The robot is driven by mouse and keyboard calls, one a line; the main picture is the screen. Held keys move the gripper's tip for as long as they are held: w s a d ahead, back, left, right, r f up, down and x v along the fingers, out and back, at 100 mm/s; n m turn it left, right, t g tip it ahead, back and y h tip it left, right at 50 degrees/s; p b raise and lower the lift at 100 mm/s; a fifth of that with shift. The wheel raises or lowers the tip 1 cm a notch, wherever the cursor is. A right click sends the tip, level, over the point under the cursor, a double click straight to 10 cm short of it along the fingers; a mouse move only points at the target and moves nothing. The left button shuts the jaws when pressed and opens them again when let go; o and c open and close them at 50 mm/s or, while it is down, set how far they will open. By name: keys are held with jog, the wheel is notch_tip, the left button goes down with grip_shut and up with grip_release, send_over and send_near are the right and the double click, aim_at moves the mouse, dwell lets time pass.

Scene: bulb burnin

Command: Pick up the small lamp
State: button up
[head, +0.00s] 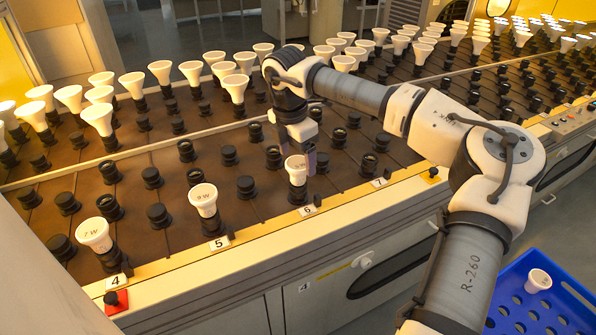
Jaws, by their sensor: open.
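Three short white lamps stand upright in black sockets along the front edge of the rack: one marked "7 W" (94,235) by label 4, one marked "9 W" (204,200) by label 5, and one (297,171) by label 6 whose print is too small to read surely. My gripper (297,153) points down over the lamp by label 6, with its open fingers at the lamp's top. I cannot tell whether they touch it. Another short white lamp (538,281) is in the blue crate (515,262) at the lower right.
Many taller white lamps (236,86) stand in the back rows of the dark rack (130,190). Empty black sockets (152,178) fill the rows between. A red button (116,302) sits at the front left corner. My arm crosses the right side of the rack.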

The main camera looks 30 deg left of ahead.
aim_at(298, 163)
jog(key=f, duration=0.4)
jog(key=shift+w+d+f+p, duration=0.15)
jog(key=shift+w+f+p, duration=0.05)
jog(key=shift+f+p, duration=0.1)
jog(key=c, duration=1.1)
